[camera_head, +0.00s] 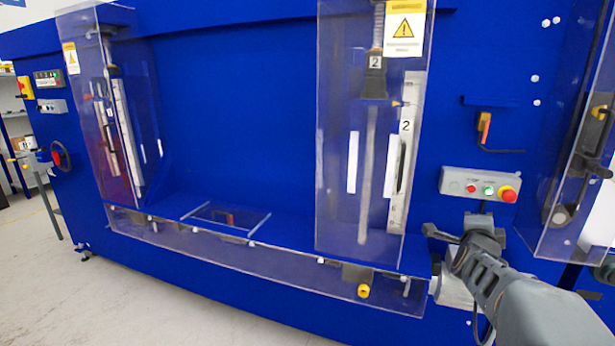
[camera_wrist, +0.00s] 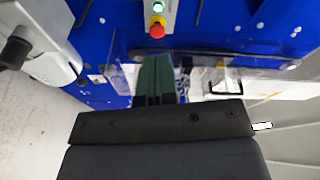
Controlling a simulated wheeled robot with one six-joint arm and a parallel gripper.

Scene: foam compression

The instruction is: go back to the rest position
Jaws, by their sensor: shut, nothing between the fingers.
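My grey arm reaches in from the lower right of the head view. My gripper (camera_head: 484,212) is at its far end, just below the grey button box (camera_head: 455,184) on the blue machine (camera_head: 240,90). In the wrist view my gripper (camera_wrist: 155,65) is shut, with its narrow dark green fingers together and nothing between them. The button box shows at the top of the wrist view, with a green button (camera_wrist: 158,7) and a red emergency button (camera_wrist: 157,29) ahead of the fingertips. The gripper appears apart from the buttons.
A clear guard (camera_head: 340,200) marked 2 stands left of my gripper. Another clear guard (camera_head: 575,160) is to the right. A low clear panel (camera_head: 250,262) with a yellow knob (camera_head: 363,291) runs along the machine's front. Pale floor (camera_head: 130,310) lies open at lower left.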

